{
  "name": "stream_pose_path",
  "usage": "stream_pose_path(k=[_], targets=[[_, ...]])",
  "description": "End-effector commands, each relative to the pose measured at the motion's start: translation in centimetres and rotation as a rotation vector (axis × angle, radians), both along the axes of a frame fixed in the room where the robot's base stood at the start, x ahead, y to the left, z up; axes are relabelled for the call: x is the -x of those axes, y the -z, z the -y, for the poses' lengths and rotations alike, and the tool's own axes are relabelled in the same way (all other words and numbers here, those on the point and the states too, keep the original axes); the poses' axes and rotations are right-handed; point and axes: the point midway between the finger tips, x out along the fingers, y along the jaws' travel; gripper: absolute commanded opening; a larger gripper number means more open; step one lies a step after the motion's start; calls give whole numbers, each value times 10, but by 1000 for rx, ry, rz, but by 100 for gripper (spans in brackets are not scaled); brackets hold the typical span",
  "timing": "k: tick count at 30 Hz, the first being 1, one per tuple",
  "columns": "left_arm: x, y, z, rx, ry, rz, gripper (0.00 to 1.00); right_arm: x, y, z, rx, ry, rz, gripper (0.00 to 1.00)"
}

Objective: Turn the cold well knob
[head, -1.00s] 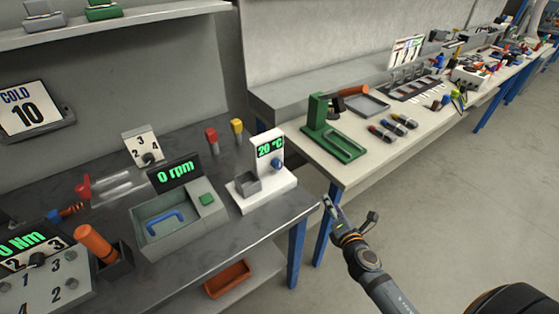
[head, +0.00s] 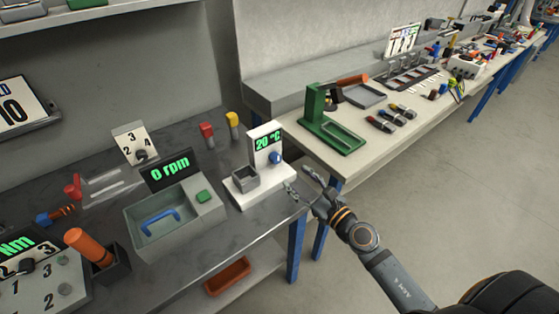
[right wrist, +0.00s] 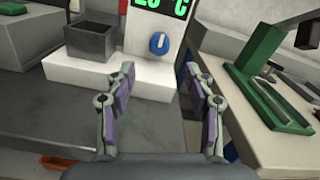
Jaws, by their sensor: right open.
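The cold well (head: 262,165) is a white unit with a green "20 °C" display and a small grey square well (head: 245,178), standing near the right end of the dark bench. Its blue round knob (head: 275,157) is on the front of the upright panel; in the right wrist view the knob (right wrist: 159,43) shows a white pointer mark, upright and slightly tilted. My right gripper (head: 298,180) is open and empty, just right of and in front of the unit. In the right wrist view its fingers (right wrist: 160,85) are spread, with the knob beyond and between them. My left gripper is not in view.
A grey centrifuge-like box reading "0 rpm" (head: 170,172) stands left of the unit. Red (head: 207,130) and yellow (head: 233,122) handled items stand behind. A green press (head: 325,125) stands on the lighter bench to the right. A gap separates the benches at the front.

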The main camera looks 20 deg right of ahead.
Motion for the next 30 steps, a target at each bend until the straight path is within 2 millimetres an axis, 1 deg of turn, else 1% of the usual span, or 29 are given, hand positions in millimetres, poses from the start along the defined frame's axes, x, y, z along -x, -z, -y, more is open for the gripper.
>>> stream_pose_path(k=[1, 4, 9, 12, 16, 24, 30], targets=[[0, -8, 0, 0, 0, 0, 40, -9, -6, -3, -8, 4, 2, 54], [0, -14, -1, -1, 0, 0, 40, -30, -6, -11, -12, 5, 2, 54], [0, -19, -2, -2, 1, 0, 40, -63, -4, -24, -9, 1, -1, 54], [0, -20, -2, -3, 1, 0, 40, -76, -2, -28, -6, 1, 0, 54], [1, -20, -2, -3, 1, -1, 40, -84, -1, -31, -7, 1, -1, 54], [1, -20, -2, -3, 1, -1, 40, -86, 0, -32, -5, 0, -3, 54], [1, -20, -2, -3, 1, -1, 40, -86, -1, -32, -5, 0, -3, 27]])
